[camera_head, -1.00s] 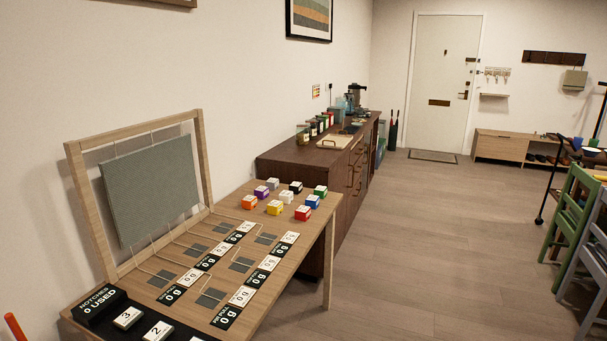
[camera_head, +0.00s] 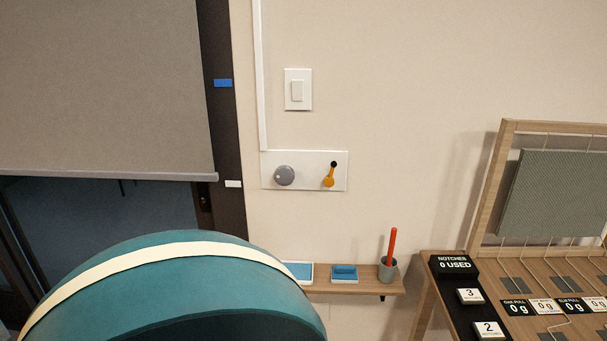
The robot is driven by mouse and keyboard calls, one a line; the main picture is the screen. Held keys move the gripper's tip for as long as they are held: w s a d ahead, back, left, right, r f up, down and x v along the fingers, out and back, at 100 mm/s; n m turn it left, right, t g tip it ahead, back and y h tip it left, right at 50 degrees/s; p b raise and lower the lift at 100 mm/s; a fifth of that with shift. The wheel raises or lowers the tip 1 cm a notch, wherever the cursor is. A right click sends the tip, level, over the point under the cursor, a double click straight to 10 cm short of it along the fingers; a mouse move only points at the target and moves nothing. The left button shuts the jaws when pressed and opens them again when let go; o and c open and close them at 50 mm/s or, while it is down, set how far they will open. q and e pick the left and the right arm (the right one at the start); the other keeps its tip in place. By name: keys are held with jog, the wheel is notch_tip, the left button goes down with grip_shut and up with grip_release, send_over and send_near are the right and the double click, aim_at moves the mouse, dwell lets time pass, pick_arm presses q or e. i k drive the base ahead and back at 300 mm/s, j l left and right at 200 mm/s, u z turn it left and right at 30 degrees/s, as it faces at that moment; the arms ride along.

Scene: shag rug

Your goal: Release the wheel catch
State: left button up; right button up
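Neither gripper is in view.
A grey blind (camera_head: 105,85) hangs partly down beside a dark frame with a blue marker (camera_head: 223,83) and a white marker (camera_head: 233,184). A wall shelf (camera_head: 355,285) holds a cup (camera_head: 387,270). A large teal rounded object (camera_head: 180,290) fills the lower left. A table (camera_head: 530,330) stands right.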

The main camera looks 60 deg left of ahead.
aim_at(329, 182)
jog(key=j+u, duration=0.1)
jog(key=u, duration=0.4)
jog(key=i+u, duration=0.15)
jog(key=u, duration=0.3)
jog(key=i+j+u, duration=0.1)
jog(key=u, duration=0.4)
